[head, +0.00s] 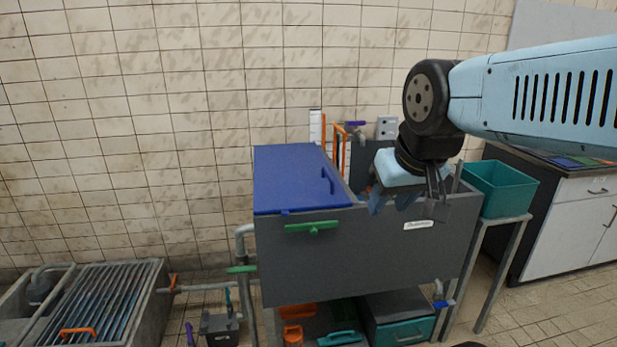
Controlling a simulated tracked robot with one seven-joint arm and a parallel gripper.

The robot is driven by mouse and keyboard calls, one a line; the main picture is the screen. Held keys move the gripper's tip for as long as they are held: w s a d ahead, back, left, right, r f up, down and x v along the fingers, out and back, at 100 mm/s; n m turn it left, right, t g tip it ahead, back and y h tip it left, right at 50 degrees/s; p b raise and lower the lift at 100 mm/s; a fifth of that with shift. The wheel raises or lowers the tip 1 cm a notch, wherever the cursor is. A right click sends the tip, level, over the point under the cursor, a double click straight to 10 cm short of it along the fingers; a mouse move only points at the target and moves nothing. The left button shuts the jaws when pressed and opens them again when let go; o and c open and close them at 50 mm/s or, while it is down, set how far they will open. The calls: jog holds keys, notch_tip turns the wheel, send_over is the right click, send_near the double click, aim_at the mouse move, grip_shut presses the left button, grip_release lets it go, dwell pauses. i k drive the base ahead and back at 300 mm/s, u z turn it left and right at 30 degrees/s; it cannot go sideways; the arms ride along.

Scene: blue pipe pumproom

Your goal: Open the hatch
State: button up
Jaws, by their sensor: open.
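The hatch is a flat blue lid (290,180) on the left part of a dark grey tank (360,255). It lies shut, level with the tank's top. A raised blue handle (328,180) runs along the lid's right side. A green T-shaped latch or handle (313,228) is on the tank's front face, just below the lid's front edge. My gripper (412,202) points down over the right part of the tank, to the right of the lid and apart from its handle. It is open and holds nothing. My arm hides part of the tank's right side.
A teal bin (498,187) stands on a grey stand to the right, before a counter (575,205). Orange pipes (341,147) and a purple-handled valve rise behind the tank. A grated basin (92,300) is at lower left. Drawers and tools sit below the tank.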

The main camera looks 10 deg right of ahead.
aim_at(289, 177)
jog(key=z, duration=0.2)
jog(key=i, duration=0.9)
jog(key=u, duration=0.1)
